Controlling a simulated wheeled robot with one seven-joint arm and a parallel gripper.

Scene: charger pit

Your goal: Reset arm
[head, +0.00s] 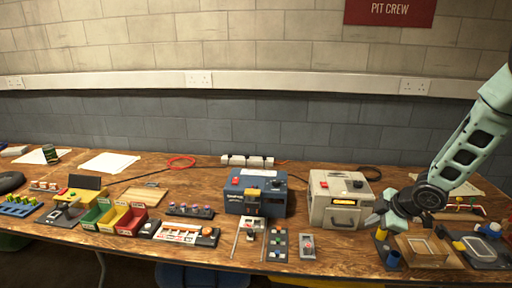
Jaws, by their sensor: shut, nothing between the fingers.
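My gripper (376,219) shows in the head view at the right, at the end of my arm, which comes in from the right edge. It is shut and empty. It points left and down, low over the table, just right of the beige box (340,200). I cannot tell whether its fingertips touch anything. The wooden table (310,262) runs across the whole view.
A blue box (256,192) stands left of the beige one. Green, yellow and red bins (128,221) sit further left. A wooden tray (427,252) and a grey tray (483,252) lie close below my arm. The brick wall (300,130) is behind.

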